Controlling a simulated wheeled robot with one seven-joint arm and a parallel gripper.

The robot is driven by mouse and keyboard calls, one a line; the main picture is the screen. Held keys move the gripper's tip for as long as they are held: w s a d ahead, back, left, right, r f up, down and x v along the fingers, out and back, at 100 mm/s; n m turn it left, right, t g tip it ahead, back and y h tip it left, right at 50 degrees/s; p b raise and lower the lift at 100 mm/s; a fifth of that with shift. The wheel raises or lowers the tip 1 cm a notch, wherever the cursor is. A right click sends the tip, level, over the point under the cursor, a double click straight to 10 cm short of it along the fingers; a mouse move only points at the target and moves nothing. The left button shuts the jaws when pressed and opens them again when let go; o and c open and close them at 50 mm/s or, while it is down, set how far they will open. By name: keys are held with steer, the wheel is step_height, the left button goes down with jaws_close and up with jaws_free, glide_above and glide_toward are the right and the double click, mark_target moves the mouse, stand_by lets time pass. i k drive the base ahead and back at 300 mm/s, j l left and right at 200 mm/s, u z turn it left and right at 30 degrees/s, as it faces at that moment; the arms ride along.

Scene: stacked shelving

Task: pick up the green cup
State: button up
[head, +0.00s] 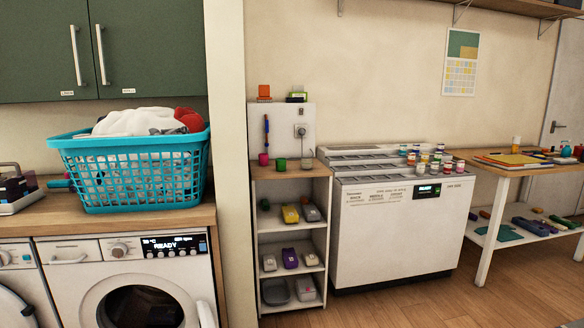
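A small green cup-like object (281,163) stands on the wooden top of the narrow white shelf unit (322,215), near its back. It is small in the head view, so its details are hard to make out. A magenta cup-like object (263,159) stands just left of it, and a pale grey one (307,163) stands to its right. My gripper is not in view.
Lower shelves hold several small items, including a yellow one (290,214). A white appliance (400,235) stands right of the unit, with several small jars on top. A wall edge and a counter with a teal basket (132,178) are left. Floor (500,290) is clear at right.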

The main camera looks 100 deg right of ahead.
mark_target(280, 162)
steer(key=k+j, duration=0.15)
steer(key=k, duration=0.35)
steer(key=k+j, duration=0.15)
steer(key=k, duration=0.35)
steer(key=k+j+z, duration=0.1)
steer(key=k, duration=0.4)
steer(key=k+l+z, duration=0.15)
steer(key=k+z, duration=0.2)
steer(key=k, duration=0.3)
steer(key=l+z, duration=0.25)
steer(key=z, duration=0.15)
steer(key=k+l+z, duration=0.1)
steer(key=l+z, duration=0.15)
steer(key=z, duration=0.15)
steer(key=l+z, duration=0.2)
steer(key=z, duration=0.15)
steer(key=i+j+z, duration=0.1)
steer(key=j+z, duration=0.2)
steer(key=z, duration=0.15)
steer(key=j+z, duration=0.65)
steer(key=z, duration=0.3)
steer(key=i+l+z, duration=0.1)
steer(key=i+z, duration=0.3)
steer(key=i, duration=0.15)
